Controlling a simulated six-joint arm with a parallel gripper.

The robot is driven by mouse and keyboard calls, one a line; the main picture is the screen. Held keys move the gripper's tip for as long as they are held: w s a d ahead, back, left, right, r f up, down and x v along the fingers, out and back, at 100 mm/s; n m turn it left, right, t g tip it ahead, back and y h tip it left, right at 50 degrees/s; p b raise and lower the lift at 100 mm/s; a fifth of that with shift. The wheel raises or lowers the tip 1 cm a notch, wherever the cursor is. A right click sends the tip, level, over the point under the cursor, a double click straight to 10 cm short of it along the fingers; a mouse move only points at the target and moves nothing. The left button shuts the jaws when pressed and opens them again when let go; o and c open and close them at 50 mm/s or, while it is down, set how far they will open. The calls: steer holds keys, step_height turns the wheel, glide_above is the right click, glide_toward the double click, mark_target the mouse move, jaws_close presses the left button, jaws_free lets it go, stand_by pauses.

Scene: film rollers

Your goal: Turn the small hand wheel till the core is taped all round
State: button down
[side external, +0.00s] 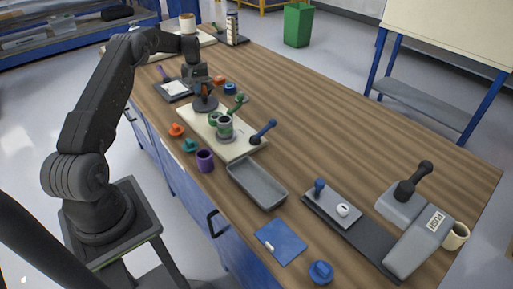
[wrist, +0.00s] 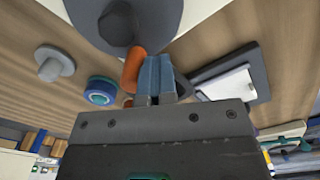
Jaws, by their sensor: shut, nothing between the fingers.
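A cream board (side external: 245,151) carries a green, cup-like core (side external: 224,130) with a green handle (side external: 238,101) beside it. A blue-knobbed lever (side external: 263,130) is at its right edge. A dark grey round wheel (side external: 204,104) stands at the board's far end, with an orange grip close by; I take it for the small hand wheel. My gripper (side external: 201,82) is over it, pointing down. In the wrist view, the blue fingertips (wrist: 155,76) are shut and empty, right beside the orange grip (wrist: 132,72) under the dark disc (wrist: 120,22). Whether they touch it, and how far the core is taped, I cannot tell.
Orange (side external: 219,80) and blue (side external: 230,88) rings lie behind the wheel. A dark pad with white paper (side external: 175,88) lies left. A purple cup (side external: 205,160) and grey tray (side external: 270,192) are nearer.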

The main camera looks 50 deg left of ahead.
steer(key=shift+w, duration=0.25)
steer(key=shift+w+d, duration=0.15)
steer(key=shift+w, duration=0.45)
steer(key=shift+s, duration=0.1)
steer(key=shift+s+a, duration=0.55)
steer(key=shift+a, duration=0.15)
step_height(320, 180, up, 7)
stand_by(0.5)
